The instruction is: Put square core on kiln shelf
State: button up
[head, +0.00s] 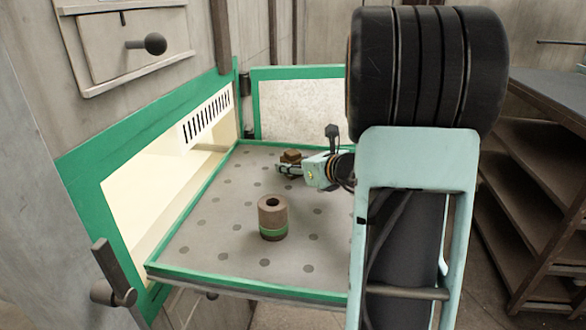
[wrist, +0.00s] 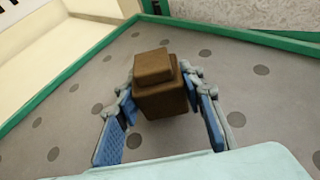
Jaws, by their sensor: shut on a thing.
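The square core (head: 291,157) is a brown block with a smaller square step on top. It is at the far part of the kiln shelf (head: 222,225), a grey perforated plate with a green rim. My gripper (head: 284,169) is shut on the core. In the wrist view the core (wrist: 160,90) sits between the fingers of my gripper (wrist: 162,112), which have blue pads. The core is over the shelf surface; I cannot tell whether its base touches it. My arm hides the shelf's right side in the head view.
A round brown core with a green band (head: 273,217) and a hole in its top stands upright on the shelf's middle. The open kiln (head: 150,190) is on the left, with its door (head: 300,105) behind. Bare shelf lies around the round core. A wooden rack (head: 530,170) stands at right.

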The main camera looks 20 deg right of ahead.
jog(key=shift+f, duration=0.15)
jog(key=o, duration=1.3)
jog(key=shift+r, duration=0.2)
jog(key=shift+s+r, duration=0.2)
jog(key=p+v, duration=0.2)
jog(key=v, duration=0.8)
jog(key=shift+s+d+r+p, duration=0.1)
jog(key=shift+s+r+p, duration=0.1)
jog(key=shift+s+p, duration=0.15)
jog(key=shift+s+r, duration=0.1)
jog(key=shift+s, duration=0.25)
